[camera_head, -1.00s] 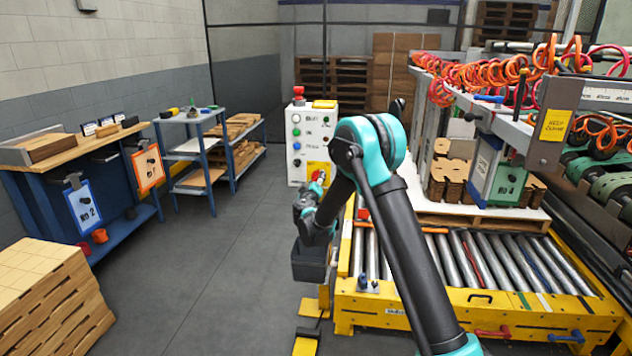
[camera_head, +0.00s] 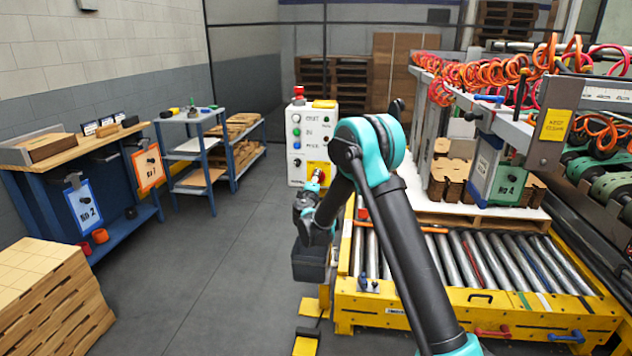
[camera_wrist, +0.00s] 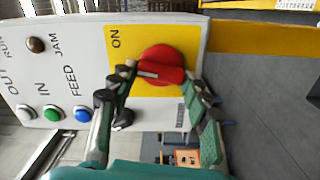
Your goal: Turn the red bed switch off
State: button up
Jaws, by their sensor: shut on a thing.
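The red switch (camera_wrist: 163,60) is a round knob with a pale pointer line, on a yellow plate (camera_wrist: 124,42) marked ON. It sits on a white control panel (camera_wrist: 70,75). In the wrist view the pointer line runs roughly sideways, toward the picture's left. My gripper (camera_wrist: 160,82) is shut on the knob, with one finger on each side. In the head view my gripper (camera_head: 317,184) is at the lower part of the control panel (camera_head: 311,124), and the knob is hard to make out there behind it.
Green and blue buttons (camera_wrist: 83,115) sit beside the plate. A red-topped emergency stop (camera_head: 298,92) stands on the panel. A yellow-framed roller conveyor (camera_head: 470,307) is close on the right of my arm. Open grey floor (camera_head: 215,270) lies to the left.

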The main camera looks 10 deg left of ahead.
jog(key=n, duration=1.1)
jog(key=shift+f, duration=0.25)
jog(key=shift+n, duration=0.3)
jog(key=o, duration=1.2)
jog(key=shift+c, duration=0.2)
jog(key=shift+s, duration=0.1)
jog(key=s, duration=1.2)
jog(key=shift+a, duration=0.15)
